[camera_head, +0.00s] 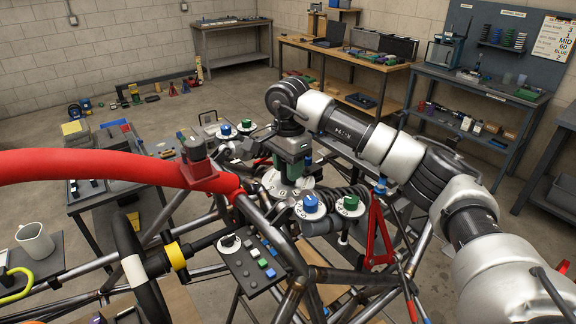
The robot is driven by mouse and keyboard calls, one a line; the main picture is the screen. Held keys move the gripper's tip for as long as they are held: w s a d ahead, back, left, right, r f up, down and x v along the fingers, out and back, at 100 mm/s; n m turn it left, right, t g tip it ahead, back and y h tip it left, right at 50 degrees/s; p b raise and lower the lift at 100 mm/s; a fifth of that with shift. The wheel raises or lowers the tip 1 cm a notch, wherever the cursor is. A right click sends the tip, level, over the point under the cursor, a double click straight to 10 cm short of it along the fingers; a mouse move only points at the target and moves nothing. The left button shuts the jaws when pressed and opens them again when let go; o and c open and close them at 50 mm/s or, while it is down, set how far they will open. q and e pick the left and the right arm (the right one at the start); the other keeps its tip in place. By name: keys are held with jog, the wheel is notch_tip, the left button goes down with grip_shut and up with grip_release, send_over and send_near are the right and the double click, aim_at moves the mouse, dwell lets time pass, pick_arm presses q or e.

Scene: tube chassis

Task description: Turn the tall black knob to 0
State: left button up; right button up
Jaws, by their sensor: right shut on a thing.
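My right gripper (291,170) comes down from my arm, which reaches in from the right. It points down over a white numbered dial (271,180) in the middle of the tube chassis. It is shut on the knob at the centre of that dial. The knob is mostly hidden between the fingers, so its height, colour and pointer cannot be made out. Some digits show on the dial's rim, but the set number is not readable. My left gripper is not in view.
A blue knob (310,203) and a green knob (350,202) stand on dials close by. A red padded tube (110,168) crosses at left, with a steering wheel (133,262) below. A button panel (257,268) sits in front. A red bracket (376,232) stands at right. Benches line the walls.

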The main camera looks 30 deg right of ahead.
jog(key=m+b, duration=0.1)
jog(key=m, duration=0.2)
jog(key=shift+r+m+b, duration=0.15)
jog(key=shift+m+b, duration=0.4)
jog(key=shift+m, duration=1.55)
jog(key=o, duration=0.9)
notch_tip(320, 180, up, 9)
jog(key=shift+r+b, duration=0.15)
jog(key=shift+b, duration=0.6)
jog(key=shift+r, duration=0.7)
